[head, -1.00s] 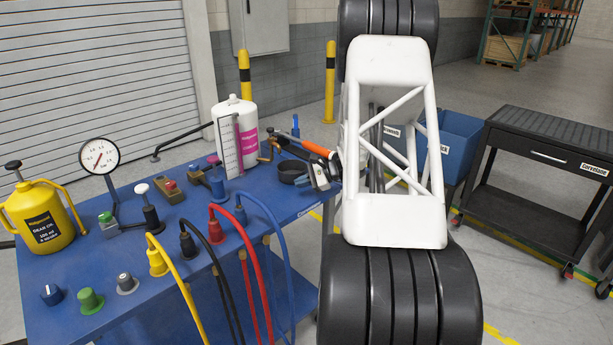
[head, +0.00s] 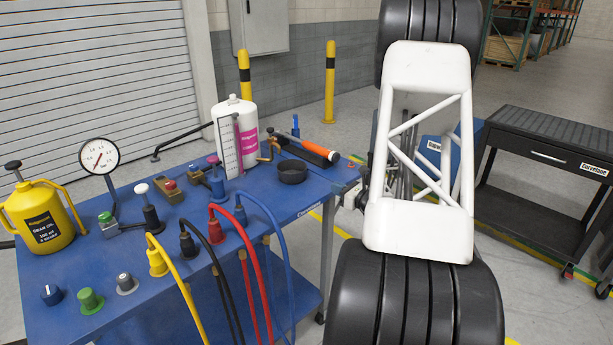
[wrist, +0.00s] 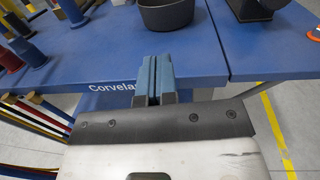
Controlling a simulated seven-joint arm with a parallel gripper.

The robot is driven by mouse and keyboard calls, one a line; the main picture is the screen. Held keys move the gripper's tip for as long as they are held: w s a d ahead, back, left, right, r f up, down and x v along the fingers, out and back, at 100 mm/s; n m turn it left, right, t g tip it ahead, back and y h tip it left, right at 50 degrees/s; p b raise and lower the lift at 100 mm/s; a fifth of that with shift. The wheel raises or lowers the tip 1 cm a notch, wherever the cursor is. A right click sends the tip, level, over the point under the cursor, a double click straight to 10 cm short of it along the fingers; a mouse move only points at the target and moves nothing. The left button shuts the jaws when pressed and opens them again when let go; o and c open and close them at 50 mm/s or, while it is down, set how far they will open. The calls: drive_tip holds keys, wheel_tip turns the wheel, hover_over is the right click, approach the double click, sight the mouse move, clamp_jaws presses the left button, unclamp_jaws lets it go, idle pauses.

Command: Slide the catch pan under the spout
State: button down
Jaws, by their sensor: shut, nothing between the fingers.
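The catch pan (head: 292,172) is a round, black, open dish on the blue table, near its right end. It also shows at the top of the wrist view (wrist: 166,16). A brown spout-like fitting (head: 266,154) stands just behind and left of the pan, by a white bottle. The pan is in front of this fitting, and I cannot tell how far its rim reaches under it. My gripper (wrist: 154,66) is shut and empty, at the table's edge and apart from the pan. In the head view my white arm hides much of it.
The white bottle (head: 237,125) and a scale stand behind the pan. An orange-and-black tool (head: 318,152) lies to its right. Gauge, knobs and several cabled plugs (head: 218,226) fill the table leftward. A black cart (head: 545,160) stands at right.

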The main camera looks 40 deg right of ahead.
sight(302, 172)
drive_tip(key=shift+w, duration=0.1)
drive_tip(key=w, duration=0.4)
drive_tip(key=w+a, duration=0.1)
drive_tip(key=w, duration=0.8)
drive_tip(key=shift+w+a, duration=0.15)
drive_tip(key=shift+w, duration=0.2)
drive_tip(key=shift+w+a, duration=0.2)
drive_tip(key=shift+w, duration=2.05)
drive_tip(key=shift+s, duration=0.15)
drive_tip(key=s+d, duration=0.1)
drive_tip(key=s, duration=1.2)
drive_tip(key=shift+s+d, duration=0.15)
drive_tip(key=shift+s, duration=0.2)
